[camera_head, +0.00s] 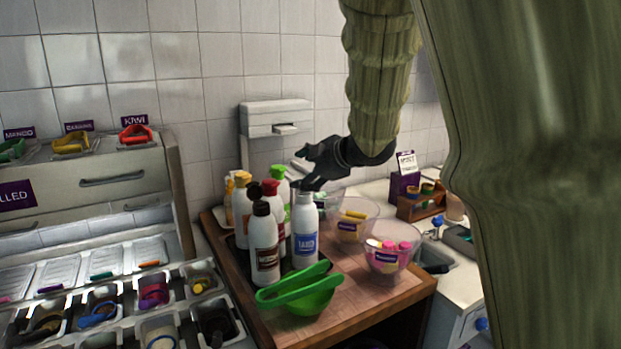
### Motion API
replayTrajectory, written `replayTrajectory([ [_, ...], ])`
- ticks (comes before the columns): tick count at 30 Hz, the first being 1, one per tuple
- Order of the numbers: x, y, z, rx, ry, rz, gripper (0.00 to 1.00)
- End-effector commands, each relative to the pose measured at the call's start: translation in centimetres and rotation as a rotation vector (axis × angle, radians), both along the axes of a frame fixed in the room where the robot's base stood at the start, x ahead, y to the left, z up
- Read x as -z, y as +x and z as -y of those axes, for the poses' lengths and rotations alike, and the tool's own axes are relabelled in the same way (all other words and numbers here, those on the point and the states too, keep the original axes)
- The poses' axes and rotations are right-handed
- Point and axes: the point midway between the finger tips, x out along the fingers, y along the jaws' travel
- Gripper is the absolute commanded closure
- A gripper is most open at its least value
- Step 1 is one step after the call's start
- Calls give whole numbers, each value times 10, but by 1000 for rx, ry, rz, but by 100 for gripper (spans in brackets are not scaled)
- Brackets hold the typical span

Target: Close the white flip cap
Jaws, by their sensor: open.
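A white bottle with a blue label (305,238) stands upright at the front right of a cluster of bottles on a wooden table. Its narrow white top (305,199) is small and partly hidden by my gripper, and I cannot tell whether its cap is open or shut. My gripper (302,169), black at the end of the green sleeved arm, is open just above this bottle top and points left. I see nothing held between its fingers, and cannot tell whether a finger touches the bottle.
A white bottle with a brown label (265,245) stands close on the left, with several colour-capped bottles behind. A green bowl (310,298) lies in front. Clear bowls (388,258) stand on the right. A white dispenser (275,119) is on the back wall. Topping bins fill the left.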

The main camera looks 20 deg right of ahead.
Motion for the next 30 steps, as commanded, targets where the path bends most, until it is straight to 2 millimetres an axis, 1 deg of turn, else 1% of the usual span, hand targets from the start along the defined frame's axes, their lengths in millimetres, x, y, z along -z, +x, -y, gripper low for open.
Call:
replayTrajectory([
  [3,-9,24,-22,57,241,39,41],
  [6,-17,43,-38,114,454,70,41],
  [9,-27,60,-50,174,667,96,41],
  [14,-45,83,-59,280,1008,133,41],
  [17,-56,94,-59,353,1220,153,41],
  [20,-64,104,-56,432,1432,173,41],
  [24,-75,115,-45,551,1724,202,41],
  [30,-81,121,-23,747,2132,248,41],
])
